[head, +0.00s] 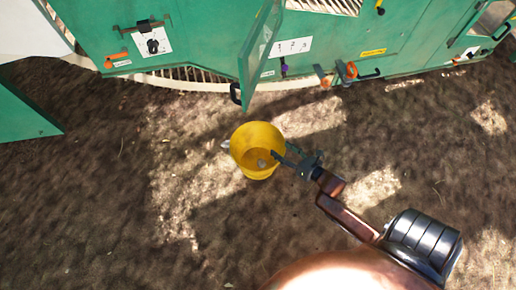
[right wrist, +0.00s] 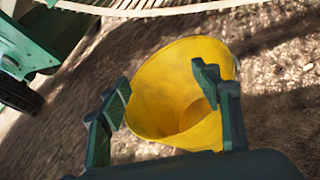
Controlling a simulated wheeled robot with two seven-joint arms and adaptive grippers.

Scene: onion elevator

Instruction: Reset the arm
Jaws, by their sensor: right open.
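My right gripper (head: 285,157) is open at the right rim of a yellow bucket (head: 245,143) in the head view. In the right wrist view the two fingers (right wrist: 165,98) stand apart, with the yellow bucket (right wrist: 165,70) beyond and between them. The bucket stands on the ground with its mouth facing me. A small pale thing (head: 262,164) shows inside it in the head view. Whether the fingers touch the rim I cannot tell. My left gripper is not in view.
A green machine (head: 205,45) runs along the top of the head view. Its green door (head: 258,55) stands open toward the bucket. Labels, dark handles and orange knobs (head: 351,70) sit on its side. Bare brown ground (head: 100,200) lies open at left.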

